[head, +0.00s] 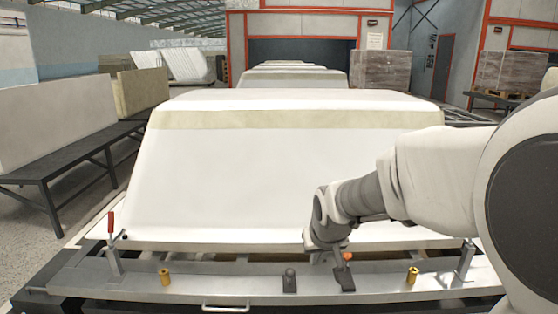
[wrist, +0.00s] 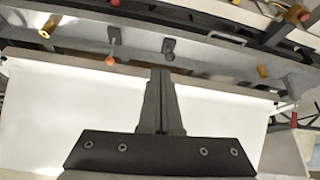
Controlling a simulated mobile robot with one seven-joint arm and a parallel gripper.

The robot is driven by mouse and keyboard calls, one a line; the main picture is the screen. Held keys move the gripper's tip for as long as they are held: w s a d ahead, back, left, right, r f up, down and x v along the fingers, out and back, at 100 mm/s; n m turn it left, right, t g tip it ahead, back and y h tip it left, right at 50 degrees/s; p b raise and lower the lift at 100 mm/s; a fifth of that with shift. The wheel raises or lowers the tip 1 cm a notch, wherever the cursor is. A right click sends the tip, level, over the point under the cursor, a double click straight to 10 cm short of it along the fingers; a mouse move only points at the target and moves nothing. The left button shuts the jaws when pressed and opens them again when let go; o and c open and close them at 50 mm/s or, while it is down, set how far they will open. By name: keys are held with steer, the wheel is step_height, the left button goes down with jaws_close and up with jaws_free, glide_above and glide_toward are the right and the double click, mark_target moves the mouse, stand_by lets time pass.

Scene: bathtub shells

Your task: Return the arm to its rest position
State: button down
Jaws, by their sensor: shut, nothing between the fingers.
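My arm reaches in from the right in the head view. My gripper (head: 343,272) hangs at the front lower edge of the large white bathtub shell (head: 270,180), over the metal fixture bar (head: 225,285). In the wrist view, my gripper (wrist: 161,75) has its two dark fingers together with nothing held between them. The white shell (wrist: 60,115) lies behind the fingers there, and the grey bar (wrist: 75,35) crosses above. The exact gap between the fingertips and the shell or bar cannot be told.
A red-handled clamp (head: 112,240) stands at the bar's left end. Brass pins (head: 165,277) (head: 412,275), a black knob (head: 289,280) and a silver handle (head: 225,306) are along the bar. A dark bench (head: 75,160) stands at left. Wrapped pallets (head: 385,75) stand farther back.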

steer(key=s+d+r, duration=0.2)
steer(key=s, duration=0.6)
steer(key=s+d+r+m, duration=0.1)
steer(key=s+d+r, duration=0.15)
steer(key=s, duration=0.55)
steer(key=s+d+r, duration=0.1)
steer(key=s+r, duration=0.2)
steer(key=s, duration=0.5)
step_height(320, 180, up, 18)
steer(key=p, duration=1.8)
steer(key=shift+d+r+m+p, duration=0.15)
steer(key=shift+m+p, duration=0.15)
